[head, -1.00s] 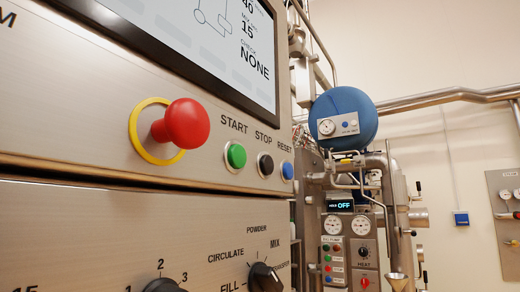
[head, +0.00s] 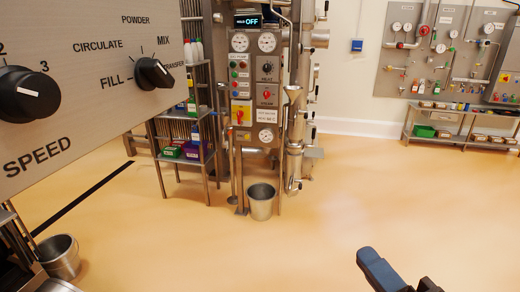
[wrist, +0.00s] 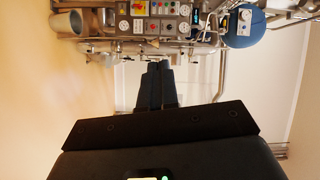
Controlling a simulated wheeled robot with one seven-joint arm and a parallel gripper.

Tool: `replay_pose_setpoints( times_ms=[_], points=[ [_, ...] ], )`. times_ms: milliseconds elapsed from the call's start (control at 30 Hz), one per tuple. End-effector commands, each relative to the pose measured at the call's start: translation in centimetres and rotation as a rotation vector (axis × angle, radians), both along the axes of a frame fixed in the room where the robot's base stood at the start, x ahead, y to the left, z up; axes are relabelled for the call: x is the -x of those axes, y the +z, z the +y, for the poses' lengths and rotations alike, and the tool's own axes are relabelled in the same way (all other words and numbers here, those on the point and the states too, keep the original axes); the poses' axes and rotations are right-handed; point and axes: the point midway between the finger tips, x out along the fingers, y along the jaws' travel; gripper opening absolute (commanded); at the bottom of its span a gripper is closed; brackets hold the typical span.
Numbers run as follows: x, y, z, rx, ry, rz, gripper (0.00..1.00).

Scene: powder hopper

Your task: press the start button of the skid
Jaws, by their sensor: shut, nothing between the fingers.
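The far machine, with pipes and a control panel (head: 254,84), stands at the back centre of the head view. Its panel has dial gauges, small coloured buttons (head: 238,75), red knobs and a dark display reading OFF. The button labels are too small to read. The panel shows upside down at the top of the wrist view (wrist: 160,12). The near steel panel (head: 85,75) at left shows a selector knob and a speed knob; no START button shows on it now. My gripper (wrist: 158,66) is shut and empty, away from both panels, and shows at the lower right of the head view (head: 368,258).
A steel bucket (head: 261,201) stands on the floor before the far machine. A shelf rack (head: 182,155) with bottles and bins is to its left. Another bucket (head: 60,257) is at lower left. A low bench (head: 462,128) lines the right wall. The middle floor is clear.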

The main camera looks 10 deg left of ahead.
Motion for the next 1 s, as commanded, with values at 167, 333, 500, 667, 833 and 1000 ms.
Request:
replay_pose_setpoints(
  times_ms=[167, 333, 500, 667, 833, 1000],
  points=[
    [-3.0, 5.3, 2.3, -0.123, 0.127, -0.010, 0.00],
    [-4.7, 10.5, 4.6, -0.216, 0.263, -0.005, 0.00],
    [-5.6, 16.0, 6.7, -0.278, 0.409, 0.005, 0.00],
    [-5.6, 21.1, 8.5, -0.308, 0.548, 0.025, 0.00],
    [-4.6, 26.4, 10.3, -0.307, 0.695, 0.054, 0.00],
    [-2.9, 31.5, 11.7, -0.275, 0.832, 0.092, 0.00]
  ],
)
